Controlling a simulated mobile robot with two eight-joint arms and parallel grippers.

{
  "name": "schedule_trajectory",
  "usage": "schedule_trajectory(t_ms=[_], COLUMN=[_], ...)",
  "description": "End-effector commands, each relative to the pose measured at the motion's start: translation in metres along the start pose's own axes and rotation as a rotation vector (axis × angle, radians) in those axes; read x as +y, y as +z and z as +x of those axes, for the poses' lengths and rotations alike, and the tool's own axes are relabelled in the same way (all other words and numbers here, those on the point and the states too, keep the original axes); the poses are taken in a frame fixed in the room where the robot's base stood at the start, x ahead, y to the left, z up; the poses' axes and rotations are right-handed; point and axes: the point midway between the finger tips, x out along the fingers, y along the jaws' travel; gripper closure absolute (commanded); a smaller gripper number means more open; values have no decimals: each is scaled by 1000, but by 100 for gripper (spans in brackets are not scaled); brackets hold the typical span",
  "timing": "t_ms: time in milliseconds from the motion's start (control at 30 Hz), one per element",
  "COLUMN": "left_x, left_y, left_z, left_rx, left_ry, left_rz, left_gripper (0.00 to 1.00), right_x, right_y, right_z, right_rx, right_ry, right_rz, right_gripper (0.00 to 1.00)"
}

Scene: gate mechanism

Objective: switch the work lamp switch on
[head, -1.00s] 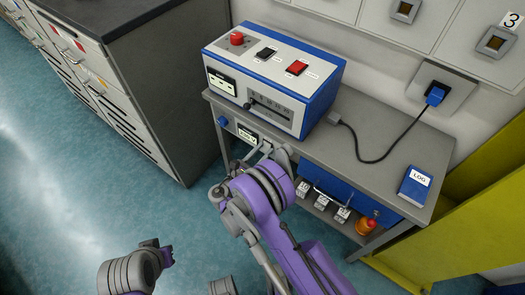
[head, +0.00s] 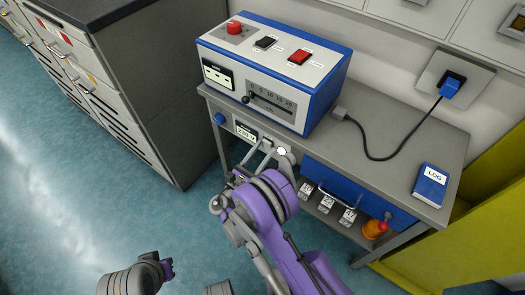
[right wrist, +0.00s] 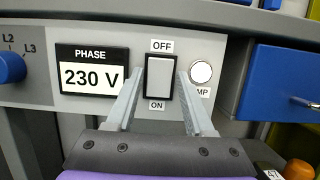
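The work lamp switch (right wrist: 160,77) is a white rocker in a black frame, with OFF above it and ON below it, in the right wrist view. A round white lamp (right wrist: 201,73), its label partly covered, is just right of it and also shows as a bright disc in the head view (head: 281,151). I cannot tell for sure whether it is lit. My right gripper (right wrist: 160,84) is open and empty, with one finger on each side of the switch; contact is unclear. It also shows at the bench front in the head view (head: 264,150). My left gripper is not seen.
A 230 V phase display (right wrist: 92,76) and a blue knob (right wrist: 10,67) are left of the switch. A blue drawer (right wrist: 288,83) is to the right. The control box (head: 275,75) stands on the bench (head: 395,165), with a LOG book (head: 430,186) at its right end.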

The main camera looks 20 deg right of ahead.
Motion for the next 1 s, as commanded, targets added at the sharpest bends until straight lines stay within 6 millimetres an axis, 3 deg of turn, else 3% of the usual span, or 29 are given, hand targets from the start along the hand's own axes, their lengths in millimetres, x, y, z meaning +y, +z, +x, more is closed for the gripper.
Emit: schedule_trajectory(t_ms=[333,733,1000], left_x=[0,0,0], left_y=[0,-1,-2], left_z=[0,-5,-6], left_rx=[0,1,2], left_ry=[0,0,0], left_rz=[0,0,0], left_gripper=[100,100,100], right_x=[0,1,0], right_y=[0,0,0], right_z=[-8,-83,-107], right_rx=[1,2,1], right_ry=[1,4,0], right_rz=[1,2,0], right_gripper=[48,48,48])
